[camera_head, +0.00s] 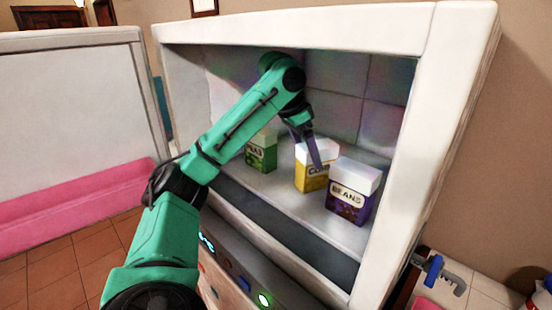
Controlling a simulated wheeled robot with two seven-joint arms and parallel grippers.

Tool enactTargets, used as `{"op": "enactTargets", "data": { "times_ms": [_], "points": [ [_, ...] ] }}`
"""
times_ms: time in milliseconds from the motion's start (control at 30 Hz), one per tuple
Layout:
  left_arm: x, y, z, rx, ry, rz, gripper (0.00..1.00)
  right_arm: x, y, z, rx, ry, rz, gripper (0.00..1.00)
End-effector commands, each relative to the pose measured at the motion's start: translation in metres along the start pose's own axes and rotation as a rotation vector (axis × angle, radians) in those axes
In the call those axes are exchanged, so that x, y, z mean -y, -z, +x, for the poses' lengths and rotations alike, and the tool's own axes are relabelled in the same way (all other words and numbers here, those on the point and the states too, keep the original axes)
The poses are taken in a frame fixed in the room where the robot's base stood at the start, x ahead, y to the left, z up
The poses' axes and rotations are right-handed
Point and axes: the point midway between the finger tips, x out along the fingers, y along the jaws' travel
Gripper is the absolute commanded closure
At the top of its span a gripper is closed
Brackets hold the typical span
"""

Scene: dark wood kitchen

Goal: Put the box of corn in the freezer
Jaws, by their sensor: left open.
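The yellow and white corn box (312,180) stands upright on the floor of the open white compartment, which looks like the freezer (300,18). It is between the peas box and the beans box. My left arm reaches into the compartment from the left. My left gripper (309,150) is open at the top of the corn box. One dark finger passes in front of the box's upper face. The other finger is hard to make out, and I cannot tell whether the fingers touch the box. My right gripper is not in view.
A green peas box (262,153) stands left of the corn. A purple beans box (352,192) stands close on its right. The compartment's right wall (425,130) and top edge frame the opening. A white panel with a pink lower band (70,205) stands at the left.

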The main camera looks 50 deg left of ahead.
Motion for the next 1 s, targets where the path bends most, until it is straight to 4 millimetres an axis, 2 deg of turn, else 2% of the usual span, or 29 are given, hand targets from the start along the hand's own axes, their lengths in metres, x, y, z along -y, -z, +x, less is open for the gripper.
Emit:
{"op": "enactTargets", "data": {
  "times_ms": [33,200,400,1000],
  "points": [
    [0.001,-0.016,0.006,-0.001,0.004,-0.002,0.08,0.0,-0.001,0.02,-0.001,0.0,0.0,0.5],
    [0.001,-0.056,-0.012,-0.001,0.006,-0.004,0.08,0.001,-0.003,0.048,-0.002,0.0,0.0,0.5],
    [0.001,-0.085,-0.03,0.001,0.003,-0.002,0.08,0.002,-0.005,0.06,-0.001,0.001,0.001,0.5],
    [0.0,-0.088,-0.035,0.0,0.0,0.0,0.08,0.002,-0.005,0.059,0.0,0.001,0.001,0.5]
  ]
}}
